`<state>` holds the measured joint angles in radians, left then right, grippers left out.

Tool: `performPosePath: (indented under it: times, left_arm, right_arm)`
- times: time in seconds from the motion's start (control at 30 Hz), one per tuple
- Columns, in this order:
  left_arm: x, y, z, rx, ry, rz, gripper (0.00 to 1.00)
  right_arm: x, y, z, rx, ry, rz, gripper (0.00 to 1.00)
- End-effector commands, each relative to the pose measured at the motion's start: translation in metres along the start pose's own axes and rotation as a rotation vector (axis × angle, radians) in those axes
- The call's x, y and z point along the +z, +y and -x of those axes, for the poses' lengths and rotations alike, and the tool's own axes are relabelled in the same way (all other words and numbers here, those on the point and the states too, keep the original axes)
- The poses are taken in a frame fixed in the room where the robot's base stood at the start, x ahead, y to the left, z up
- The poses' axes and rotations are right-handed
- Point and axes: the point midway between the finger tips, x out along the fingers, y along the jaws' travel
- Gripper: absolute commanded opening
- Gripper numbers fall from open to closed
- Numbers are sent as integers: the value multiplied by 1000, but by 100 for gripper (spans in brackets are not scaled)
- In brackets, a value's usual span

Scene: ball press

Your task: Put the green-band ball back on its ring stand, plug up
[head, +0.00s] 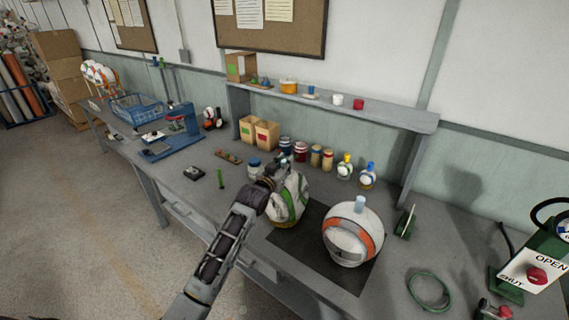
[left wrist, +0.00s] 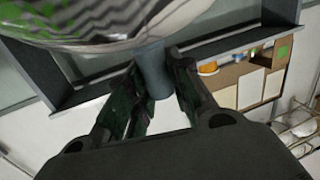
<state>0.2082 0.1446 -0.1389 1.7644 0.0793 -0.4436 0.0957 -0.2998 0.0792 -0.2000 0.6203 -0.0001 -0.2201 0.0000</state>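The green-band ball (head: 289,201) is white with green and grey bands. My left gripper (head: 272,177) is at its upper left side. In the left wrist view, the ball (left wrist: 105,22) fills the top, and its blue-grey plug (left wrist: 153,72) sits between the two fingers (left wrist: 156,85), which appear closed against it. The plug is hidden in the head view, and the ball looks tilted. I cannot tell whether it touches the bench. A thin green ring (head: 410,286) lies on the bench at the front right; I cannot tell whether it is the ring stand. My right gripper is out of view.
An orange-band ball (head: 352,246) with its plug up stands on a dark mat (head: 310,253), right of the green-band ball. Several jars (head: 316,155) and two small bottles line the back. A green machine with an OPEN/SHUT sign (head: 536,270) is at right. Bench (head: 445,238) between is partly clear.

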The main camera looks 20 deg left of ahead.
Motion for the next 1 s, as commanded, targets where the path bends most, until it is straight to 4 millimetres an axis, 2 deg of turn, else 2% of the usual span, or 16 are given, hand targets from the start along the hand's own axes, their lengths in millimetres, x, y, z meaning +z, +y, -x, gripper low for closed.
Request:
performPosePath:
  times: [0.03, 0.17, 0.67, 1.0]
  left_arm:
    - [0, 0, 0, 0, 0, 0, 26]
    - [0, 0, 0, 0, 0, 0, 43]
    - [-7, 0, 0, 0, 2, 0, 43]
    - [-5, 0, 24, 0, 0, 0, 43]
  right_arm:
    - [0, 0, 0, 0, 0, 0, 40]
    - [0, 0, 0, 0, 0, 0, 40]
    - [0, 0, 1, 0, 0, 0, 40]
    - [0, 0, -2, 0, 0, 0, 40]
